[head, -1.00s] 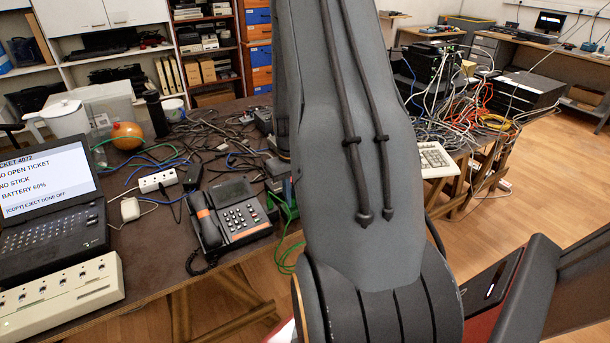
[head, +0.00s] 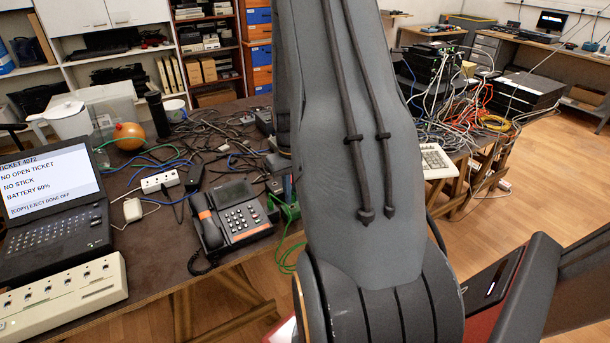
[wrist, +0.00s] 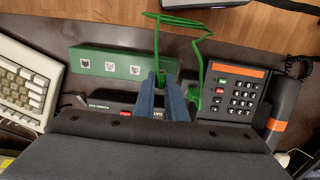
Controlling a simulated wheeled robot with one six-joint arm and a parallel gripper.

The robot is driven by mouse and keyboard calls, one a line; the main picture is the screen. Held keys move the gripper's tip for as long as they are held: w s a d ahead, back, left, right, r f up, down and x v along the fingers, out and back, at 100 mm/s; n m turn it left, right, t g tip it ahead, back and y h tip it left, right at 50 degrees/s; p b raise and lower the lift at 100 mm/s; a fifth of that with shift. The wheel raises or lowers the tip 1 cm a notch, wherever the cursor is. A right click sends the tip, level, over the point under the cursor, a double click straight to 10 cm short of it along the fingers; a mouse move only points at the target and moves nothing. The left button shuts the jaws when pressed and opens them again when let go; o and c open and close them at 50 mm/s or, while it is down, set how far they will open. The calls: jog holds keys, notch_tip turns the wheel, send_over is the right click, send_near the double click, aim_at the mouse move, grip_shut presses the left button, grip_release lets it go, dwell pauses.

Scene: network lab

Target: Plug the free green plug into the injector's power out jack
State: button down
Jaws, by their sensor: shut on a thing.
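In the wrist view, my gripper (wrist: 162,85) has two blue fingers close together, shut on the green plug (wrist: 160,77), which is mostly hidden between them. A green cable (wrist: 178,34) loops from there beyond the table edge and back to a green end (wrist: 194,94) beside the phone. The black injector (wrist: 125,100), marked POWER OUT and DATA, lies under and around the fingers. Its power out label (wrist: 99,103) is left of them. The jacks are too small or hidden to make out.
A green box (wrist: 85,60) with three square sockets lies just beyond the injector. A desk phone (wrist: 232,92) is close on the right, also in the head view (head: 235,212). A beige keyboard (wrist: 20,85) is on the left. Tangled cables (head: 215,145) cover the table's back.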

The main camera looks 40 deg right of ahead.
jog(key=shift+r+p, duration=0.75)
jog(key=shift+r, duration=0.35)
jog(key=c, duration=2.3)
grip_release()
grip_shut()
jog(key=w+d+r, duration=0.3)
jog(key=w+d, duration=0.6)
jog(key=d, duration=0.5)
jog(key=shift+w+d+f+b, duration=0.1)
jog(key=shift+f+b, duration=0.3)
jog(key=shift+f, duration=0.85)
jog(key=shift+w+d+f+b, duration=0.1)
jog(key=shift+f+b, duration=0.25)
jog(key=shift+f, duration=0.85)
jog(key=shift+f+b, duration=0.35)
jog(key=shift+f, duration=0.5)
jog(key=o, duration=0.6)
grip_release()
jog(key=shift+r, duration=0.1)
